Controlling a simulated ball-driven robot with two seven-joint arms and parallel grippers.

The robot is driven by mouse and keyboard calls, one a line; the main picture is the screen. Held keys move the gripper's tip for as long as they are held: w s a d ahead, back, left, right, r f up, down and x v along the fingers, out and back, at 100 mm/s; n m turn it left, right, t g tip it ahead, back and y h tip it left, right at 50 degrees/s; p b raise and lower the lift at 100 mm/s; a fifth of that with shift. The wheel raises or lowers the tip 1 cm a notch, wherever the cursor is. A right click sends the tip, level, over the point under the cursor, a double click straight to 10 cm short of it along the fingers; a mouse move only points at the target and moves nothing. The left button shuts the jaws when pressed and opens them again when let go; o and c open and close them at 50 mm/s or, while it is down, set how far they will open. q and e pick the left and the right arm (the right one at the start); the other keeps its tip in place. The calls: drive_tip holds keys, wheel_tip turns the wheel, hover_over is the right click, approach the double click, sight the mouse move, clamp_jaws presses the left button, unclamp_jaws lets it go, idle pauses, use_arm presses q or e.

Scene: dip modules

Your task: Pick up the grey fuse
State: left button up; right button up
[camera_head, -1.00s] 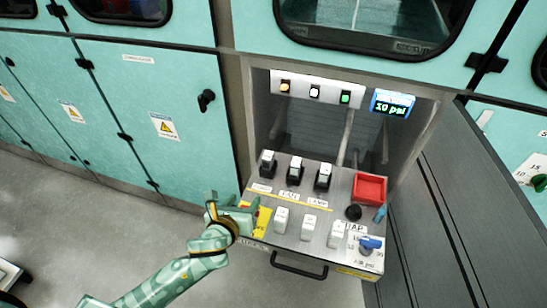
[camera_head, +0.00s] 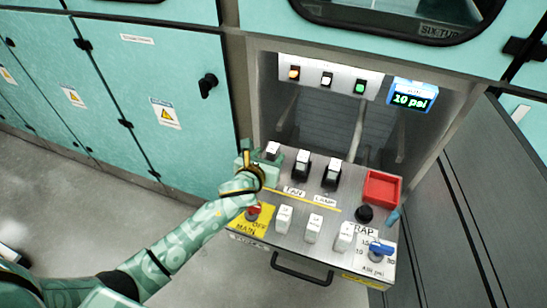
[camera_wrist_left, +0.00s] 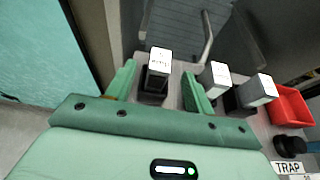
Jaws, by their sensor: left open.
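Three upright fuses with pale, labelled tops stand in black sockets along the back of the metal panel. The leftmost fuse (camera_head: 272,149) also shows in the left wrist view (camera_wrist_left: 159,62), with a white top and a dark lower part. The middle fuse (camera_wrist_left: 219,75) and the right fuse (camera_wrist_left: 261,87) stand to its right; the right one looks greyest. I cannot tell surely which is the grey fuse. My left gripper (camera_head: 266,161) is open, with its fingers on either side of the leftmost fuse and small gaps showing. My right gripper is out of view.
A red tray (camera_head: 382,187) and a black knob (camera_head: 364,214) are at the panel's right. Several white switches (camera_head: 314,228), a red button (camera_head: 253,211) and a blue valve (camera_head: 381,249) line the front. A grey door (camera_head: 440,200) bounds the right side.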

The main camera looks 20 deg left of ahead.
sight(270, 154)
use_arm(q)
drive_tip(key=b+x, duration=0.1)
drive_tip(key=x, duration=0.2)
drive_tip(key=shift+w+f, duration=0.1)
drive_tip(key=shift+f, duration=0.2)
drive_tip(key=shift+w+b, duration=0.35)
drive_tip(key=shift+r, duration=0.15)
drive_tip(key=shift+c, duration=0.6)
drive_tip(key=c, duration=1)
